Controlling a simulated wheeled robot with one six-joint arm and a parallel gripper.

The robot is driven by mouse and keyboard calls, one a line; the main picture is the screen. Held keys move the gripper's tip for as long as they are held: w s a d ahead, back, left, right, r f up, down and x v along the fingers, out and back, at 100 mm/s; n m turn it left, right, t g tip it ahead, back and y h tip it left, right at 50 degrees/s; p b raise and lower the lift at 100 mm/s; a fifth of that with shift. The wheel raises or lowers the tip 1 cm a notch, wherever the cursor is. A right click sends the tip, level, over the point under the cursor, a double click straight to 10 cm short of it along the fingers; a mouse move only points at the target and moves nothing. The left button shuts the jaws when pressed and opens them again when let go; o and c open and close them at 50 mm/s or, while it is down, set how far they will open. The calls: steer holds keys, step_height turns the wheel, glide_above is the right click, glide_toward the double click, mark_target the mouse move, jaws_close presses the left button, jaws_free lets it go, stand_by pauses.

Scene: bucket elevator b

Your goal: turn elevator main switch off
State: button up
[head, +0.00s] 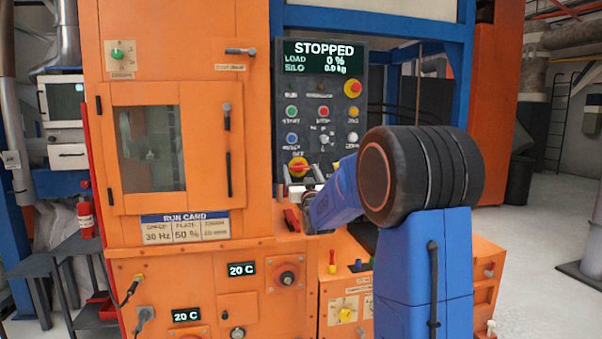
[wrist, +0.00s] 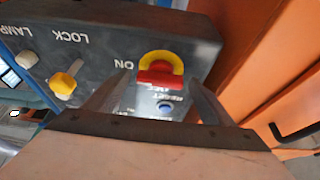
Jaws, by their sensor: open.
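The main switch is a red handle on a yellow round base (wrist: 162,68), on a dark panel with ON and OFF lettering that appears upside down in the wrist view. In the head view, the red and yellow switch (head: 298,165) is at the lower left of the control panel. My gripper (wrist: 160,83) is open, its two fingers on either side of the red handle in the picture. I cannot tell whether they touch it. In the head view my gripper (head: 296,196) is small, just below the switch and partly hard to make out.
The control panel (head: 347,100) has a display reading STOPPED, several buttons and a red emergency button (head: 353,88). In the wrist view, a yellow knob (wrist: 63,83) sits near LOCK and a blue button (wrist: 166,108) near RESET. An orange cabinet (head: 240,170) stands left of the panel.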

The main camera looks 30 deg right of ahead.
steer(key=shift+w+r, duration=0.1)
steer(key=c, duration=1.1)
steer(key=shift+n, duration=0.4)
steer(key=n+y, duration=0.1)
steer(key=n, duration=0.1)
steer(key=n+y, duration=0.2)
steer(key=n, duration=0.1)
steer(key=shift+d, duration=0.2)
steer(key=n+y, duration=0.1)
steer(key=n, duration=0.2)
steer(key=n+y, duration=0.1)
steer(key=n, duration=0.2)
steer(key=shift+d+r+y, duration=0.1)
steer(key=shift+y, duration=0.3)
steer(key=n+g+y, duration=0.1)
steer(key=n, duration=0.4)
steer(key=shift+r+n+g+y, duration=0.1)
steer(key=shift+n+g+y, duration=0.2)
steer(key=shift+g+y, duration=0.1)
steer(key=n+g, duration=0.1)
steer(key=n, duration=0.4)
steer(key=shift+g, duration=0.4)
steer(key=shift+y, duration=0.4)
